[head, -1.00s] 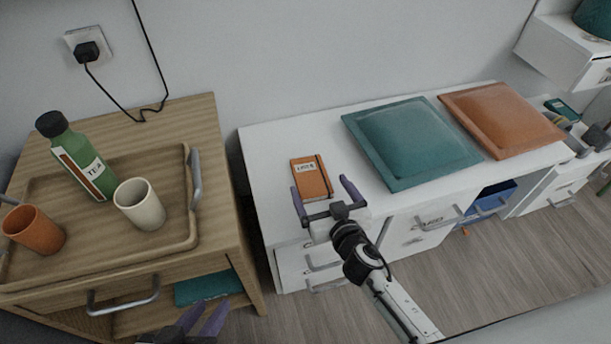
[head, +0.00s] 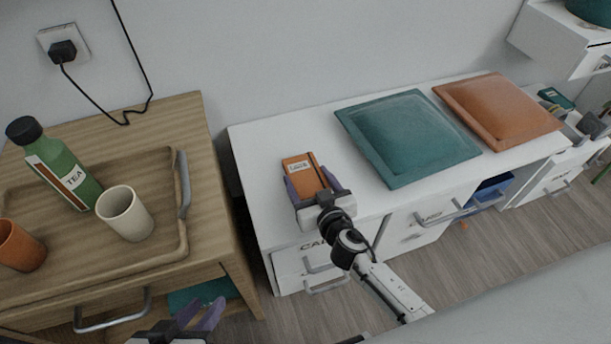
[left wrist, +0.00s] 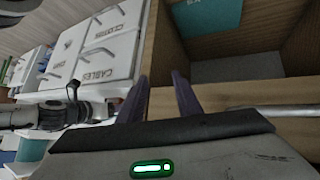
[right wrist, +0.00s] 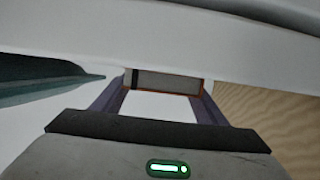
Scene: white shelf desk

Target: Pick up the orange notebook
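The orange notebook (head: 304,171) lies flat on the white desk top (head: 262,150), with a white label and a dark elastic band. My right gripper (head: 311,184) is at its near end, one finger by each side, fingers apart. In the right wrist view the notebook (right wrist: 166,82) shows edge-on between the fingertips (right wrist: 165,86) and nearly fills the gap. I cannot tell whether the fingers touch it. My left gripper (head: 204,312) is open and empty, low in front of the wooden cabinet; it also shows open in the left wrist view (left wrist: 160,82).
A teal cushion (head: 408,138) and an orange cushion (head: 498,108) lie to the right on the desk. A wooden cabinet (head: 165,120) stands left, bearing a tray (head: 160,250) with a green bottle (head: 62,165), a cream cup (head: 125,212) and an orange cup (head: 18,247).

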